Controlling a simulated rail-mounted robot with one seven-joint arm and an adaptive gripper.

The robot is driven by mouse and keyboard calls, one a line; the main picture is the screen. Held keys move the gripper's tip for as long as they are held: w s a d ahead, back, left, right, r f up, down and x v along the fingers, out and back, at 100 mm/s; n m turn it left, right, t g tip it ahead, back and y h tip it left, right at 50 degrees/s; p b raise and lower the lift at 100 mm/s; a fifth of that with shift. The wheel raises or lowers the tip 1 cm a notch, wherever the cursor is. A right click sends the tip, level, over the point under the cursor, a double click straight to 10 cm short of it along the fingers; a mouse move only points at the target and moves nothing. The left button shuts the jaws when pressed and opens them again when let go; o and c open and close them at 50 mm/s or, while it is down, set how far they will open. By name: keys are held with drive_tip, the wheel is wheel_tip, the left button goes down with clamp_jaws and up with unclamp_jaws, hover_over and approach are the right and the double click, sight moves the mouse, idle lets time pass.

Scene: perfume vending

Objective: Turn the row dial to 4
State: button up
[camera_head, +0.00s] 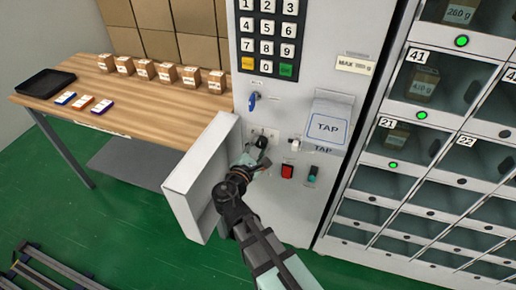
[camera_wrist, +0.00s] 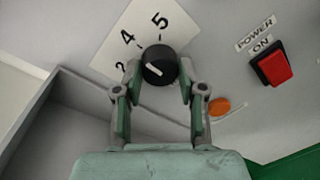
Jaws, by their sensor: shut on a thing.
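The row dial is a round black knob (camera_wrist: 160,65) with a white pointer mark on its face, seen in the wrist view. It sits on a white number plate (camera_wrist: 128,38) showing 4 and 5, with a partly hidden digit below the 4. The pointer mark lies on the knob's lower-left part; I cannot tell exactly which number it points to. My gripper (camera_wrist: 160,76) is shut on the knob, one finger on each side. In the head view my gripper (camera_head: 257,160) is at the panel and the knob (camera_head: 262,142) is partly hidden.
A white open flap (camera_head: 203,175) stands out left of my gripper. An orange button (camera_wrist: 219,107) is close to the right finger. A keypad (camera_head: 267,35) is above.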

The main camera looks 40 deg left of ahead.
drive_tip(key=shift+a, duration=0.1)
drive_tip(key=o, duration=1.2)
drive_tip(key=shift+c, duration=0.2)
drive_tip(key=shift+s, duration=0.1)
drive_tip(key=v, duration=1.1)
drive_tip(key=shift+s, duration=0.4)
drive_tip(key=shift+r, duration=0.1)
